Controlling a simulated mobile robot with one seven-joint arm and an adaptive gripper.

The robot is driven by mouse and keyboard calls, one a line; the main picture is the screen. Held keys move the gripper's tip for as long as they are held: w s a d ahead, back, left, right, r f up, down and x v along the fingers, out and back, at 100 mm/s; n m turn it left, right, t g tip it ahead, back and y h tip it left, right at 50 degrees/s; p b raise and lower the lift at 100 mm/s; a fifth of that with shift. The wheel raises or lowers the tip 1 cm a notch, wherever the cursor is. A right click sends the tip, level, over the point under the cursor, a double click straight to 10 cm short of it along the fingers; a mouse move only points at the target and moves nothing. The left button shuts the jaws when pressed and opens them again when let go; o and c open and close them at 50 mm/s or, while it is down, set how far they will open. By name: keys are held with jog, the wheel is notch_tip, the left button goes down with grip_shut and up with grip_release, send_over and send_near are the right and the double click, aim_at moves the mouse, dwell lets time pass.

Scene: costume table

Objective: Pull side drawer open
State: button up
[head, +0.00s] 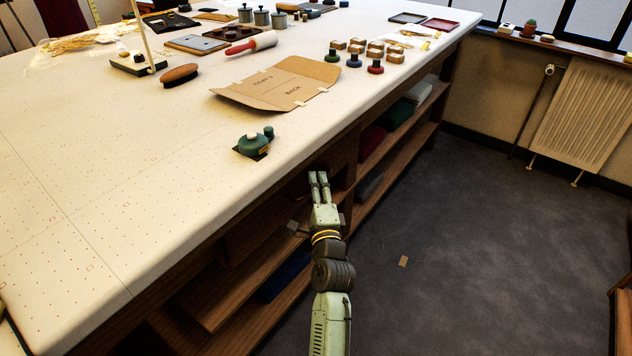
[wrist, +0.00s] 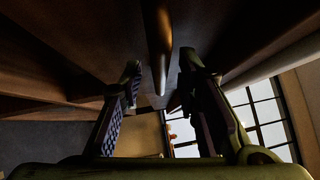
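My gripper (head: 319,175) reaches up to the dark wooden side of the table, just under the white top. The drawer front (head: 343,152) there is dark brown and partly hidden behind my gripper. In the wrist view, the two fingers of my gripper (wrist: 160,70) stand apart, with gaps visible between them and a rounded bar handle (wrist: 158,35). The handle lies between the fingers, seen from close up. The drawer front (wrist: 95,30) looks dark around it. How far the drawer stands out cannot be told.
The white table (head: 120,215) carries a green tape dispenser (head: 253,144) near the edge, a cardboard folder (head: 285,85) and several small stamps and blocks. Open shelves (head: 400,145) with folded cloth lie below. The grey floor (head: 470,240) at right is mostly clear.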

jog(key=shift+w, duration=0.4)
jog(key=shift+c, duration=0.2)
grip_shut()
dwell(0.5)
